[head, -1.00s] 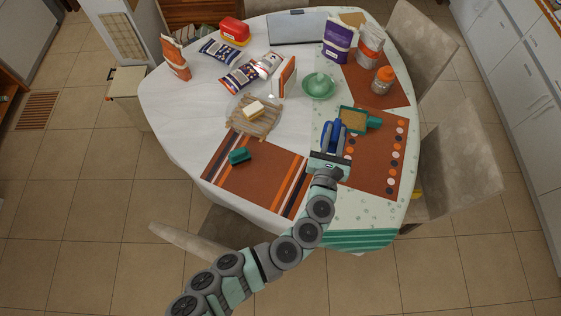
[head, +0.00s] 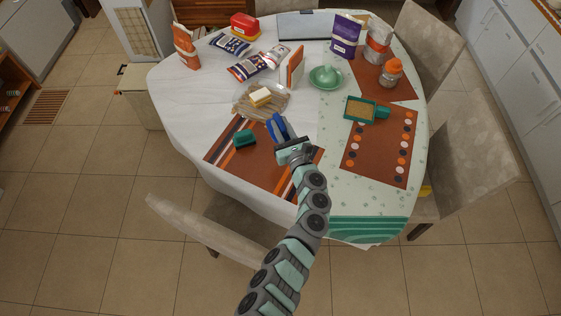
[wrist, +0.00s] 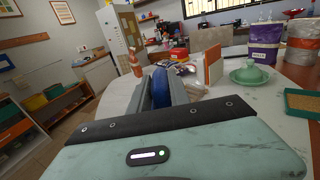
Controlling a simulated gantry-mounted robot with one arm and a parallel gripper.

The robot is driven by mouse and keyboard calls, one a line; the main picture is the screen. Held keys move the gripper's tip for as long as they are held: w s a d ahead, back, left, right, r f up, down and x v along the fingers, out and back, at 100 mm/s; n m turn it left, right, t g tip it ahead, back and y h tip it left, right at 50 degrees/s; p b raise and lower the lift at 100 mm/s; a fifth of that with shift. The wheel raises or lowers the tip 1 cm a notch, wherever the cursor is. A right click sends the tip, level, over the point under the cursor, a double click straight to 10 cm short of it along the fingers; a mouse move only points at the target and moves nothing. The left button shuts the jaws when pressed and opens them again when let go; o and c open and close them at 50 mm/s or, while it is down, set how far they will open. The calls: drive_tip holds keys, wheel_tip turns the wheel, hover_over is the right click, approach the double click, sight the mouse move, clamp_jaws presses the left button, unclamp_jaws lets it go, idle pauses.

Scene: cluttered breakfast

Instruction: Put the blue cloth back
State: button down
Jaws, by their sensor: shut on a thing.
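The blue cloth (head: 274,128) is a small rolled or folded blue bundle held between the fingers of my gripper (head: 279,127). In the wrist view the cloth (wrist: 160,87) shows as a blue rounded shape between two grey fingers, which hide much of it. My gripper is shut on it, in front of the butter board and near the far right corner of the left striped placemat (head: 232,163). I cannot tell the cloth's exact height above the table.
A green block (head: 244,138) lies on the striped placemat, left of my gripper. Behind is a board (head: 247,110) with butter (head: 261,97). A green-rimmed tray (head: 363,110) sits right, above the dotted placemat (head: 381,158). A green dish (head: 325,78) and several packages stand farther back.

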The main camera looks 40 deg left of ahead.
wheel_tip(320, 180, down, 18)
drive_tip(key=b, duration=1.7)
drive_tip(key=shift+f, duration=0.15)
drive_tip(key=shift+f, duration=0.2)
drive_tip(key=c, duration=1.2)
unclamp_jaws()
drive_tip(key=shift+r, duration=0.2)
drive_tip(key=shift+s+d+r, duration=0.1)
drive_tip(key=shift+d, duration=0.15)
drive_tip(key=p+v, duration=0.3)
drive_tip(key=v, duration=0.8)
drive_tip(key=shift+s+d, duration=0.15)
drive_tip(key=shift+d, duration=0.1)
